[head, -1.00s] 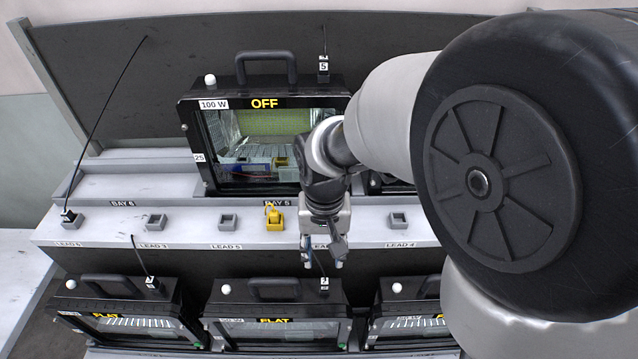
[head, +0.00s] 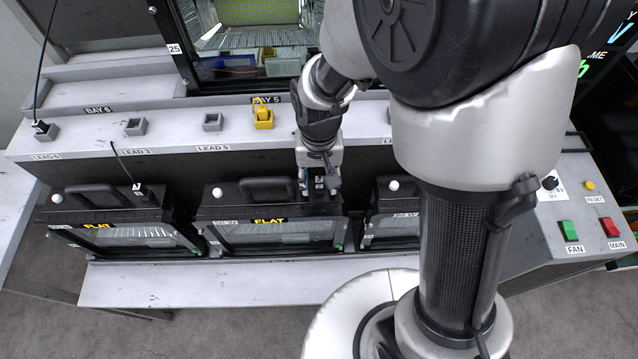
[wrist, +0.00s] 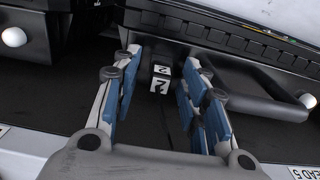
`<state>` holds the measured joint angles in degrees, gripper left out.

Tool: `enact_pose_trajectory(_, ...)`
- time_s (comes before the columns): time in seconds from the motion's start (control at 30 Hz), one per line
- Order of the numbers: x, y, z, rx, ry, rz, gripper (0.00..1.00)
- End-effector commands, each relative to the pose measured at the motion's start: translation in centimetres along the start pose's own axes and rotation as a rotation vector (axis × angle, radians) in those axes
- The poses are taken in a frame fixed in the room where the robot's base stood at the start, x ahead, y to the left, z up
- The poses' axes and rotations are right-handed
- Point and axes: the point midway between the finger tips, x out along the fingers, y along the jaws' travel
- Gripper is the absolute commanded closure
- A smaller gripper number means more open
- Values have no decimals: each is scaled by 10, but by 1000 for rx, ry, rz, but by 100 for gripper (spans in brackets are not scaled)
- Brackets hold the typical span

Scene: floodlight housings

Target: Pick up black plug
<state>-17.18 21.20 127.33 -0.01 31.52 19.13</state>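A small black plug with white number labels (wrist: 161,78) stands on top of the middle lower floodlight housing (head: 268,233). In the wrist view it is between the two blue-padded fingers of my gripper (wrist: 160,72), with a gap showing on both sides. My gripper is open. In the head view my gripper (head: 319,189) points down at the right end of that housing's top, beside its handle (head: 268,185), and mostly hides the plug. Other black plugs are in the Lead 6 socket (head: 42,127) and on the left lower housing (head: 138,189).
A large housing (head: 245,75) stands behind. A right lower housing (head: 390,222) is close beside. Switches including a green one (head: 569,230) are at right.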

Motion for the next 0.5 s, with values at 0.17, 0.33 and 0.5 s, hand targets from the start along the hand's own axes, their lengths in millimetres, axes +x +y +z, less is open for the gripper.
enact_pose_trajectory(0.17,-1,0,0,0,1,0,61)
enact_pose_trajectory(0.33,-2,0,0,0,1,0,72)
enact_pose_trajectory(0.5,-2,0,0,0,1,0,83)
